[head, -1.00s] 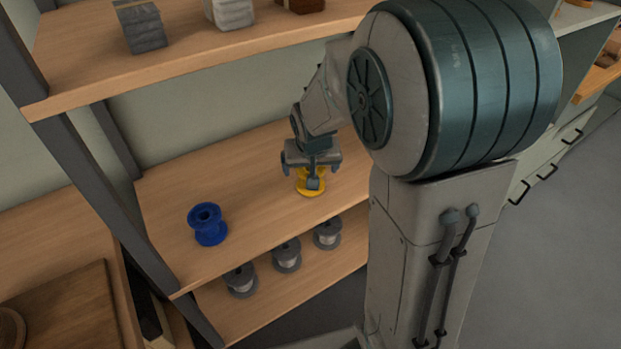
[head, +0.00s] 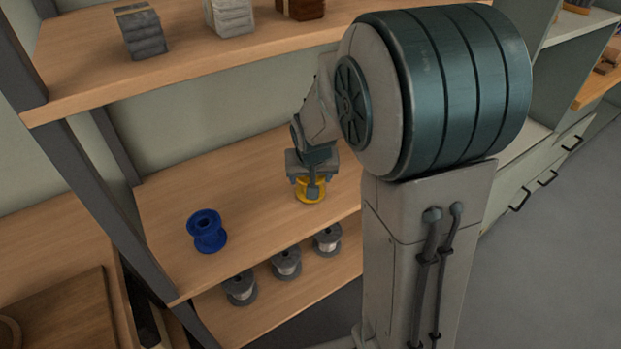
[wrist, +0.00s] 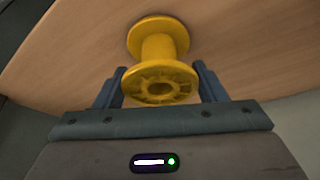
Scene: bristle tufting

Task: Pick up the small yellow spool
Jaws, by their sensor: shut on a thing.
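The yellow spool (head: 311,190) is at my gripper on the middle shelf, near its front edge, partly hidden behind a finger in the head view. In the wrist view the yellow spool (wrist: 158,62) has its near flange between the two fingers, with its far flange toward the wooden shelf. My gripper (head: 313,191) is shut on the spool; its fingers also show in the wrist view (wrist: 160,86). I cannot tell whether the spool touches the shelf.
Several grey spools (head: 286,264) stand on the shelf below. The upper shelf (head: 90,80) holds stacked bundles (head: 140,32) above my gripper. A drawer cabinet (head: 535,175) is at right.

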